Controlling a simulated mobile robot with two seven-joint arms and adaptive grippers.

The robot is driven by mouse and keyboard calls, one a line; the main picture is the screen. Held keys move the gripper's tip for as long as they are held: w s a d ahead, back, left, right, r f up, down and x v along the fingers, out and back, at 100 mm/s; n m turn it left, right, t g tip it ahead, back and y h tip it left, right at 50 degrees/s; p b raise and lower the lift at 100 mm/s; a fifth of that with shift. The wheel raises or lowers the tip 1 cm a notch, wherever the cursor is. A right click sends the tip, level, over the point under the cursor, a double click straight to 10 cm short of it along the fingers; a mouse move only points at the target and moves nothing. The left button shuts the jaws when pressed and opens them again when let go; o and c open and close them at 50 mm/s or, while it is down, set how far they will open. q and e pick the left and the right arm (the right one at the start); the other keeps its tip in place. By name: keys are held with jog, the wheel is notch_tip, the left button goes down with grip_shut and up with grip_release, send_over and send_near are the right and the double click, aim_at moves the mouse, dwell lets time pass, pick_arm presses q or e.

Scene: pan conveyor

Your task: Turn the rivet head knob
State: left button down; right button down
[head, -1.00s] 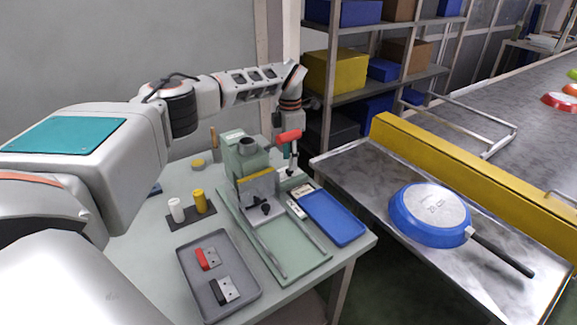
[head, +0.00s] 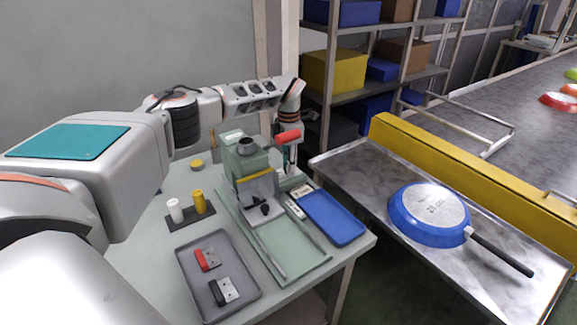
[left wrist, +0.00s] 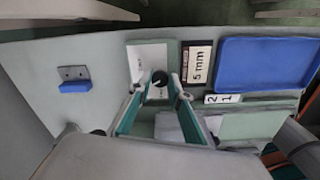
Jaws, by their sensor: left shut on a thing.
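The rivet head knob (left wrist: 159,78) is a small dark round knob on a white plate, seen in the left wrist view. My left gripper (left wrist: 159,82) is shut on it, with one finger on each side. In the head view my left gripper (head: 288,164) reaches down on the right side of the green press (head: 245,160), beside its red handle (head: 287,137). The knob is hidden there. A "5 mm" card (left wrist: 197,64) lies beside the knob plate, with a small "2 1" label (left wrist: 222,98) close by. My right gripper is not in view.
A blue tray (head: 334,219) lies right of the press. A grey tray (head: 240,255) with red and black pieces is in front. White and yellow cylinders (head: 198,202) stand left. A blue pan (head: 428,213) lies upside down on the metal table at the right.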

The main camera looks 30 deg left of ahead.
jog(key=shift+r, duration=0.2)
pick_arm(q)
jog(key=n+p, duration=0.3)
jog(key=shift+r, duration=0.15)
jog(key=n+p, duration=0.1)
jog(key=n, duration=0.1)
jog(key=shift+n+p, duration=0.4)
jog(key=shift+n, duration=0.5)
jog(key=shift+n+p, duration=0.6)
jog(key=shift+n, duration=1.8)
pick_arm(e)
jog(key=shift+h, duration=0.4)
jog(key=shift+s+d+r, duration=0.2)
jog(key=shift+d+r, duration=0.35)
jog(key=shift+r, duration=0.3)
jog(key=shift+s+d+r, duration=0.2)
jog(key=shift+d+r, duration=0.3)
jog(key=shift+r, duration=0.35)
pick_arm(q)
jog(key=shift+n, duration=0.3)
